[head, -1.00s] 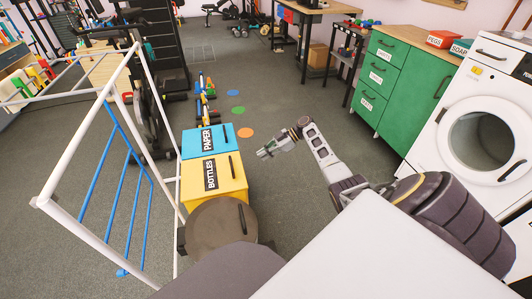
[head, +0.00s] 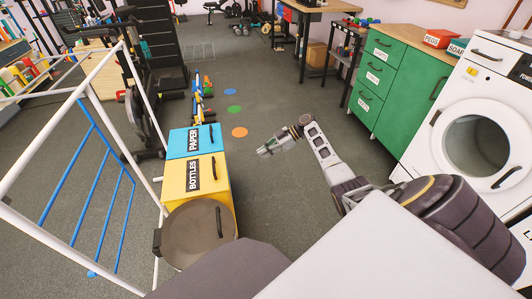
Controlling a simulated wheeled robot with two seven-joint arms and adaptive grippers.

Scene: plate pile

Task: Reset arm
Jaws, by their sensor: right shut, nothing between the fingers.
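My right gripper (head: 267,149) is shut and empty. It hangs in open air over the grey floor, at the end of my right arm, which comes in from the lower right. The gripper is to the right of the blue paper bin and the yellow bottles bin, apart from both. My left gripper and left arm are not in view.
At left stand the blue PAPER bin (head: 188,146), the yellow BOTTLES bin (head: 205,172), a round dark lid (head: 196,232) and a white drying rack (head: 50,239). At right are a green cabinet (head: 398,97) and a washing machine (head: 437,165). Mid floor is clear.

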